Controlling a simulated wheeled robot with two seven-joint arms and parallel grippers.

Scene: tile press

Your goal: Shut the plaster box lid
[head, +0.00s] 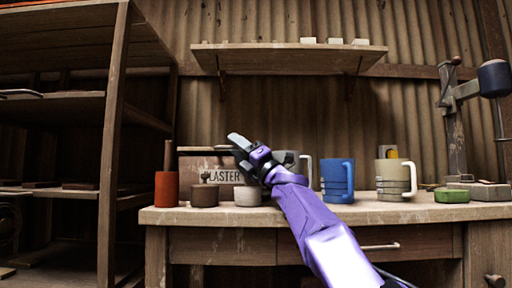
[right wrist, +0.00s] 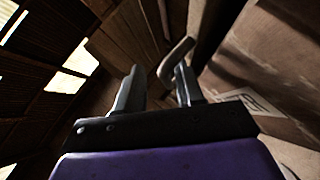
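The plaster box (head: 187,164) stands at the back left of the workbench, with a pale label (head: 222,177) partly behind my right gripper. Its thin lid (head: 200,149) shows as a roughly level strip along the box top; I cannot tell whether it is fully down. My right gripper (head: 238,142) is in front of the box's upper right part. In the right wrist view the gripper (right wrist: 158,85) has its two fingers apart. A bent bar (right wrist: 175,58) shows near the right fingertip; contact is unclear. The label (right wrist: 248,102) is to the right. My left gripper is not in view.
On the workbench (head: 440,211) stand a red pot (head: 166,190), a brown pot (head: 205,195), a white cup (head: 247,196), a blue mug (head: 337,178) and a beige mug (head: 394,180). A press (head: 455,125) stands right. A shelf (head: 290,58) hangs above.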

